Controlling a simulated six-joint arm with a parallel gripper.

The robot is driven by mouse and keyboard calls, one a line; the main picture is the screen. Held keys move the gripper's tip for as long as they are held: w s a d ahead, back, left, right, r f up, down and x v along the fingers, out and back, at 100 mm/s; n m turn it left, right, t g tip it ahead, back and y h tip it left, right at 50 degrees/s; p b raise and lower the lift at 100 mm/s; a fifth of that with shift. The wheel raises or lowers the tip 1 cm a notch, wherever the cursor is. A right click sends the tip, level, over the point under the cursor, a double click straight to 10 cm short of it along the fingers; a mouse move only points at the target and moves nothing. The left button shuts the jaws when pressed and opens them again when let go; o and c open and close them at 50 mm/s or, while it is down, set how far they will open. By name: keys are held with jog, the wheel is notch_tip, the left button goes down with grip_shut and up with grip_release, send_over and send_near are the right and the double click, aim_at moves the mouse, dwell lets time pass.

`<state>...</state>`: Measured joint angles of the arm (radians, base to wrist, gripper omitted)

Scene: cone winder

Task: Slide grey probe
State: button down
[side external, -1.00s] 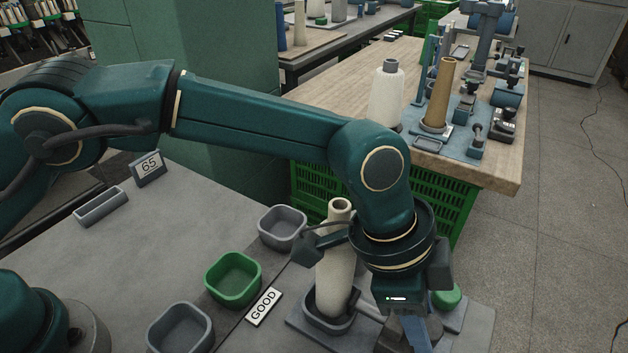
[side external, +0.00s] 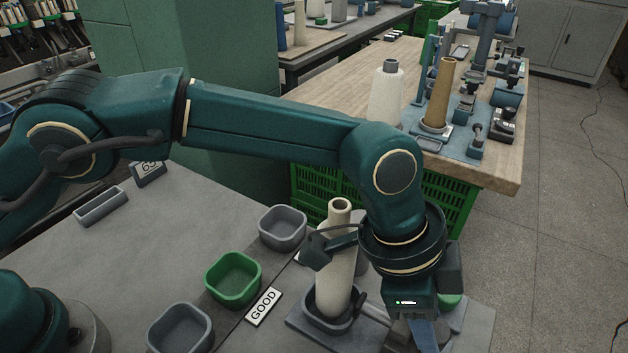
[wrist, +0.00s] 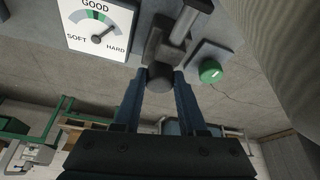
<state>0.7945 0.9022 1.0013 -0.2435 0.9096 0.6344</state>
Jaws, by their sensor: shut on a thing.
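In the wrist view my gripper (wrist: 159,82) is shut on the dark grey round end of the grey probe (wrist: 159,70). The probe's body runs up past the fingertips along a grey slide. In the side view a pale yarn cone (side external: 338,262) stands, slightly tilted, in a grey square holder (side external: 318,318). A dark part of the probe (side external: 361,300) shows beside the cone's lower right. My gripper's blue fingers (side external: 424,335) are right of it, and the grip is hidden there. A dial (wrist: 97,28) marked SOFT, GOOD and HARD has its needle toward the upper right.
A green button (wrist: 210,71) sits right of the probe in the wrist view. Left of the cone are a green tray (side external: 233,279), grey trays (side external: 283,227) and a GOOD sign (side external: 263,307). A wooden bench (side external: 480,165) with equipment stands behind.

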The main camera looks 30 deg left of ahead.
jog(key=shift+d, duration=1.25)
jog(key=shift+c, duration=2.3)
grip_release()
jog(key=shift+v, duration=2.55)
jog(key=shift+s, duration=0.1)
